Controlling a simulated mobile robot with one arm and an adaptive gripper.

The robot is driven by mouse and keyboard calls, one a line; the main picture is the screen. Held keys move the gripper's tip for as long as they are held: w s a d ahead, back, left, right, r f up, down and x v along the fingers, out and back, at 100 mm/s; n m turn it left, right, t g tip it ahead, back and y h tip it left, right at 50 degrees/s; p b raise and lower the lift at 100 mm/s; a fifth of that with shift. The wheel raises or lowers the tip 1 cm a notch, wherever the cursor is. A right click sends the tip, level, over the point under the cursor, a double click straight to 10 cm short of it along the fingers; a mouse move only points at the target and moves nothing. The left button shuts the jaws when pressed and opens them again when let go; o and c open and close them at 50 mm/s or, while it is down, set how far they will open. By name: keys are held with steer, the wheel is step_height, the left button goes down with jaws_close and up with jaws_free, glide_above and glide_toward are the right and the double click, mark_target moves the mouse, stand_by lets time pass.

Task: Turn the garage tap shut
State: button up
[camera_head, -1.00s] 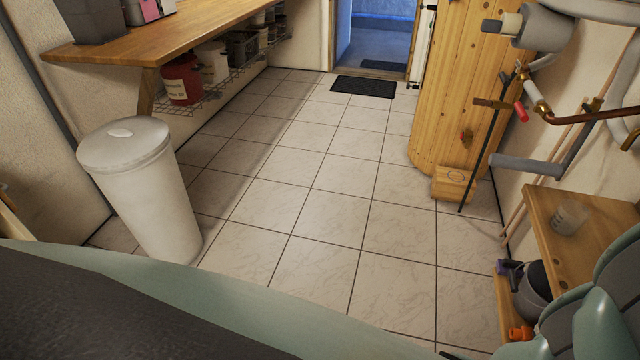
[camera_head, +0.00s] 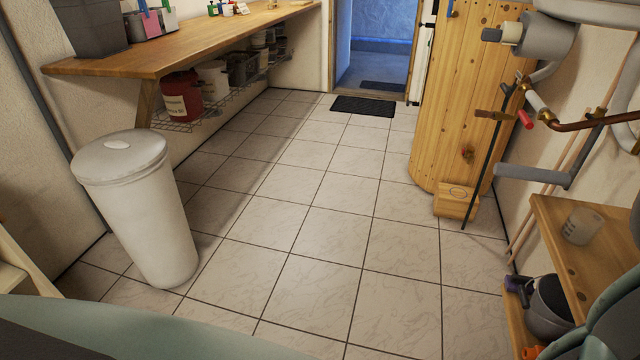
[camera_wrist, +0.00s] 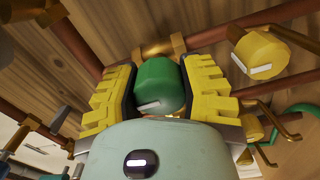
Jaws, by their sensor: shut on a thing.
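In the wrist view, a green tap knob (camera_wrist: 160,84) with a pale label sits between the two yellow toothed fingers of my gripper (camera_wrist: 160,92). The gripper is shut on this knob, with a finger against each side. Behind the knob, a brass fitting (camera_wrist: 158,48) joins the copper pipework. The label's writing is too small to read, so I cannot tell whether this is the garage tap. My gripper does not show in the head view.
A yellow knob (camera_wrist: 260,55) stands close at the right on nearby pipes. In the head view, a white bin (camera_head: 138,205) stands left, a wooden shelf (camera_head: 600,262) juts from the right wall, and red-handled pipework (camera_head: 524,119) is above it. The tiled floor between is clear.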

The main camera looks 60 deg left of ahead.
stand_by(0.4)
steer(key=o, duration=1.2)
steer(key=shift+s+a, duration=0.3)
steer(key=shift+a, duration=0.1)
steer(key=shift+v, duration=3.25)
